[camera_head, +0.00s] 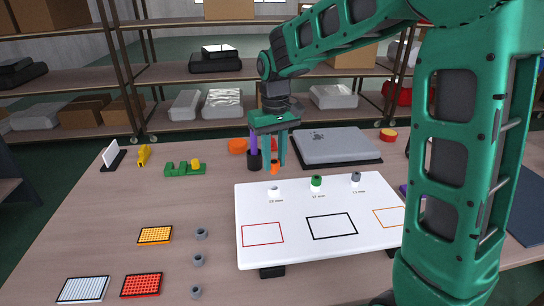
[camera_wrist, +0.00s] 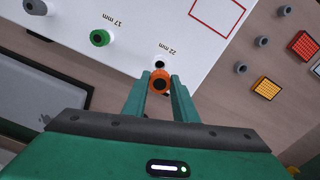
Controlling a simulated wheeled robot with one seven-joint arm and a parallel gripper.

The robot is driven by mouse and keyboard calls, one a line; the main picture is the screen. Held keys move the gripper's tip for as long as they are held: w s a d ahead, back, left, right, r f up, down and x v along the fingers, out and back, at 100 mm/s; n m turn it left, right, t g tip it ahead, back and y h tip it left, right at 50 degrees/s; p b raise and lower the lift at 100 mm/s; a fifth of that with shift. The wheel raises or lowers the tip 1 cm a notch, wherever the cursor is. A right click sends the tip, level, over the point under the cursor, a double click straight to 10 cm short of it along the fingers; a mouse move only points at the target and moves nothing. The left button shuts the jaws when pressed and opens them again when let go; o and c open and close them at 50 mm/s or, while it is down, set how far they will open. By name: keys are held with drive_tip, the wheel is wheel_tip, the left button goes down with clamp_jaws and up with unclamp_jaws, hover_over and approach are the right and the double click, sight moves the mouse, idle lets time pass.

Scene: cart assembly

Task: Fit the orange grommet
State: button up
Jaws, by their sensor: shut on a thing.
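My gripper (camera_head: 275,165) points down over the back left part of the white board (camera_head: 300,214). It is shut on the orange grommet (camera_head: 274,169), a short ring held between the fingertips. In the wrist view the orange grommet (camera_wrist: 160,80) shows its dark centre, and the dark opening at the 22 mm label (camera_wrist: 159,60) lies just beyond it. In the head view the grommet appears a little above the board, apart from it. A green grommet (camera_head: 317,181) sits at the 17 mm label, and a grey one (camera_head: 356,177) sits at the right-hand label.
Several loose grey rings (camera_head: 198,260) lie left of the board, near orange (camera_head: 155,235), red (camera_head: 142,285) and white (camera_head: 83,289) grid pads. A dark cup (camera_head: 254,160) and a grey case (camera_head: 338,146) stand behind the board. The table's left middle is clear.

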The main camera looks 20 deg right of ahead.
sight(275, 173)
drive_tip(key=shift+f, duration=2.2)
drive_tip(key=shift+s+f, duration=0.1)
drive_tip(key=shift+f, duration=1.2)
drive_tip(key=o, duration=1.1)
wheel_tip(275, 173, up, 11)
drive_tip(key=shift+f, duration=0.15)
